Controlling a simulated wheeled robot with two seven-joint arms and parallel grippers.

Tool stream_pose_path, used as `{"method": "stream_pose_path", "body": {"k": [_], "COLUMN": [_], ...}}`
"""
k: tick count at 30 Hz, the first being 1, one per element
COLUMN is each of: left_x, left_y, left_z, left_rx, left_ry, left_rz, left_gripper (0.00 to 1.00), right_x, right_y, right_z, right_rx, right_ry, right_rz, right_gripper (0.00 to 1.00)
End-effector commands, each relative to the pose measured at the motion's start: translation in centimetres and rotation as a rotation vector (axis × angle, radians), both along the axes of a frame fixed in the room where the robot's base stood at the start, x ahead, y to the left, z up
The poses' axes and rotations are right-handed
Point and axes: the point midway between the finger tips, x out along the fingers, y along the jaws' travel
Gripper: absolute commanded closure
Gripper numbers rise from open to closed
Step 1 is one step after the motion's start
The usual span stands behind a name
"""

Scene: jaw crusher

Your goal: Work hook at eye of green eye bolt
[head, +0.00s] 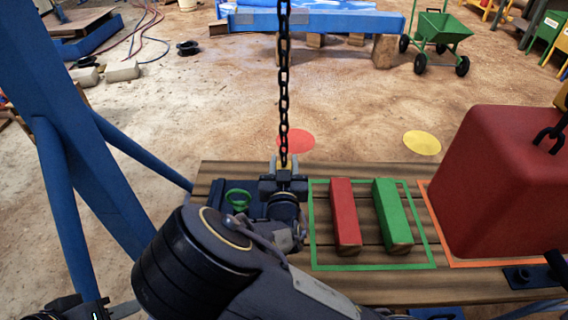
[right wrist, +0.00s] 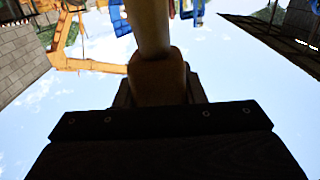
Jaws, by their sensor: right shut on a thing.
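A small yellowish part, likely the hook's top, shows at the chain's end between the grey fingers, which stand apart. The hook's lower part is hidden by the gripper. In the right wrist view, my right gripper (right wrist: 160,95) is shut on a tan rounded handle (right wrist: 150,25), seen from below against the sky.
A red bar (head: 344,212) and a green bar (head: 391,212) lie inside a green outline on the plank table (head: 330,287). A large red weight (head: 510,185) stands at right. A blue post (head: 85,150) rises at left. A green cart (head: 438,32) stands far back.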

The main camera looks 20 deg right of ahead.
Motion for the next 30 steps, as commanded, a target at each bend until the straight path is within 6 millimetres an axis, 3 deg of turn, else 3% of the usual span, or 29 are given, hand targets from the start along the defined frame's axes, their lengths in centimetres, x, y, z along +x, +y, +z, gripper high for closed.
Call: {"method": "stream_pose_path", "body": {"k": [1,4,13,30], "left_x": [0.0,0.0,0.0,0.0], "left_y": [0.0,0.0,0.0,0.0], "left_z": [0.0,0.0,0.0,0.4], "left_rx": [0.000,0.000,0.000,0.000], "left_ry": [0.000,0.000,0.000,0.000], "left_rz": [0.000,0.000,0.000,0.000], "left_gripper": [0.64,0.64,0.64,0.64], "right_x": [0.0,0.0,-0.3,-3.5], "right_y": [0.0,0.0,0.1,1.1], "right_z": [0.0,0.0,0.1,0.7], "right_rx": [0.000,0.000,0.001,0.001], "right_ry": [0.000,0.000,0.000,-0.004], "right_rz": [0.000,0.000,0.000,0.001], "right_gripper": [0.88,1.00,1.00,1.00]}}
